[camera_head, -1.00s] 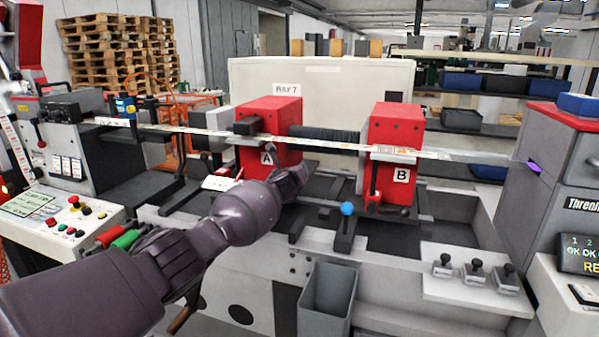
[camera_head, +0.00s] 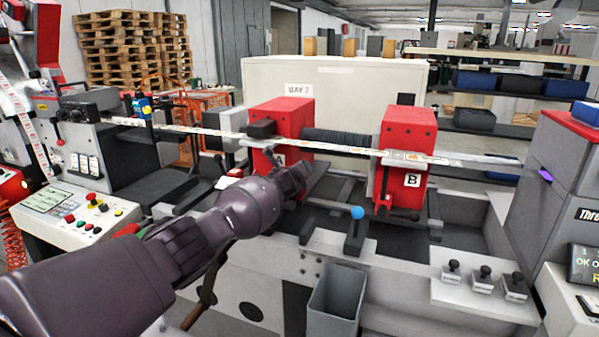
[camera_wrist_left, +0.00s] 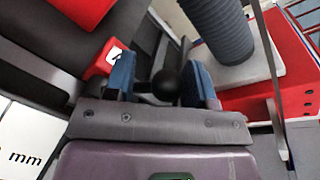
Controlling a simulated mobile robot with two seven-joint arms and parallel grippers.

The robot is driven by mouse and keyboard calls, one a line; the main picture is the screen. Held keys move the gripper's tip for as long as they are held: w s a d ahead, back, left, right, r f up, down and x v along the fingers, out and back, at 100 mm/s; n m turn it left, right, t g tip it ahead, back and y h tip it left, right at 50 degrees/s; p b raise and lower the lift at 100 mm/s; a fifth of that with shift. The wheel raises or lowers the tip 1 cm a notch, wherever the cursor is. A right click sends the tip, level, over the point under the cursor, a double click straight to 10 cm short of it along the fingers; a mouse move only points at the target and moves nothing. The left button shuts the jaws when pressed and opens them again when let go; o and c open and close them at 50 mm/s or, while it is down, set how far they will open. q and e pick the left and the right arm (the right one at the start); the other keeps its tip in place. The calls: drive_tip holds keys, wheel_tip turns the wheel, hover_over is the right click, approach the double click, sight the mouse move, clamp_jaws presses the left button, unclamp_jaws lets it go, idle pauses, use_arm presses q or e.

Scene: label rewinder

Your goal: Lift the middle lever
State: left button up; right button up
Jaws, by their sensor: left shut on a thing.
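My left gripper (camera_head: 298,178) is in front of the red block marked A (camera_head: 290,117). In the left wrist view its two blue finger pads (camera_wrist_left: 160,80) are closed on a round black knob (camera_wrist_left: 166,85). The lever below that knob is hidden. A lever with a blue ball knob (camera_head: 357,213) stands upright between blocks A and B, to the right of my gripper and apart from it. A dark handle (camera_head: 402,214) sits low on the red block marked B (camera_head: 406,140). My right gripper is not in view.
A printed web (camera_head: 350,148) runs across the machine past both blocks. A grey bin (camera_head: 335,303) stands at the front. Several small clamps sit on a white ledge (camera_head: 455,290) at right. A button panel (camera_head: 60,225) lies at left, near my arm.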

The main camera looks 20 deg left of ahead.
use_arm(q)
drive_tip(key=o, duration=1.1)
drive_tip(key=shift+s+d+f, duration=0.15)
drive_tip(key=shift+f, duration=0.4)
drive_tip(key=shift+c, duration=0.2)
drive_tip(key=shift+o, duration=1.2)
drive_tip(key=shift+r, duration=0.15)
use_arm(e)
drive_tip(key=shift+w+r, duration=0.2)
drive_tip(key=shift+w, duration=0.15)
use_arm(q)
drive_tip(key=shift+r, duration=0.1)
drive_tip(key=shift+r, duration=0.1)
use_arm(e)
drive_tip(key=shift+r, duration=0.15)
use_arm(q)
drive_tip(key=shift+s+r+p, duration=0.1)
drive_tip(key=shift+s+p, duration=0.3)
drive_tip(key=shift+p, duration=0.05)
drive_tip(key=s+r+p, duration=0.1)
drive_tip(key=s, duration=0.8)
drive_tip(key=shift+s+r, duration=0.2)
drive_tip(key=shift+s, duration=0.1)
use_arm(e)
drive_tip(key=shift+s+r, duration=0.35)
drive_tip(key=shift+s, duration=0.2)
